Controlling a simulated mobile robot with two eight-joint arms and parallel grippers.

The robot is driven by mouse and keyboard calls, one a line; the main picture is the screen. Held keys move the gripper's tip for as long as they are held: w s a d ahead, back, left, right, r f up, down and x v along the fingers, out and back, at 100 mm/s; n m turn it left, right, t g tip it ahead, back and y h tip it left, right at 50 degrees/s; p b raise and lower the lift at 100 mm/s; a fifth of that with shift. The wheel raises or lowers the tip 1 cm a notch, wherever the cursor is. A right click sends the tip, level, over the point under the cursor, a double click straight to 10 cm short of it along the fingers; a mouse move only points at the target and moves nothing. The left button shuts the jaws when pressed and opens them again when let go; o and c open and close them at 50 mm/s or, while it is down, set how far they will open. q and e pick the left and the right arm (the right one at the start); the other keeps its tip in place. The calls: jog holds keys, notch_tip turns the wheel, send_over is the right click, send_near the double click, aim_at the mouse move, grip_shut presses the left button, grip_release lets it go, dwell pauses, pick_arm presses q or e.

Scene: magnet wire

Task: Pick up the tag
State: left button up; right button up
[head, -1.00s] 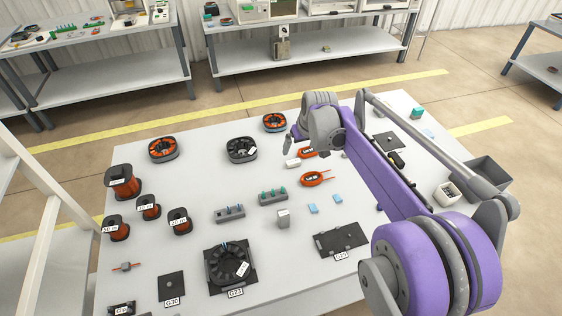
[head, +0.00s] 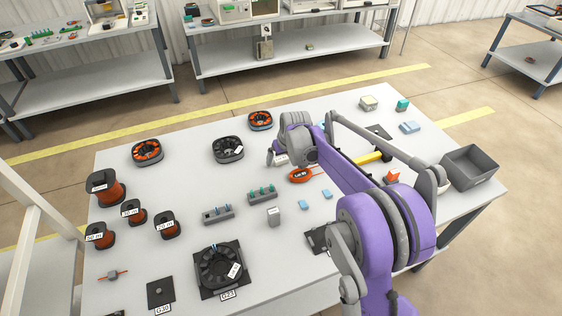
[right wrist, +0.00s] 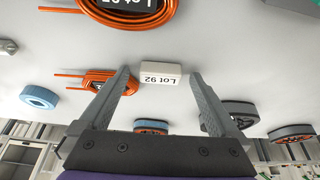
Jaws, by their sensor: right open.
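The tag, a small white block reading "Lot 92" (right wrist: 160,73), shows upside down in the right wrist view, in the space between the two fingers near their tips. In the head view the white tag (head: 281,160) is partly hidden beside my right gripper (head: 273,156). In the right wrist view my right gripper (right wrist: 163,90) is open and empty, its fingers on either side of the tag. I cannot tell whether either finger touches it. My left gripper is not in view.
An orange wire coil with a Lot label (head: 300,175) lies close to the gripper; another orange coil (right wrist: 97,82) shows behind one finger. Several wire spools (head: 106,188) stand at left. A dark ring-shaped stator (head: 228,150) is left of the gripper. A grey bin (head: 474,168) stands at right.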

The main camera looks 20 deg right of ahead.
jog(key=shift+r, duration=0.15)
jog(key=c, duration=1.4)
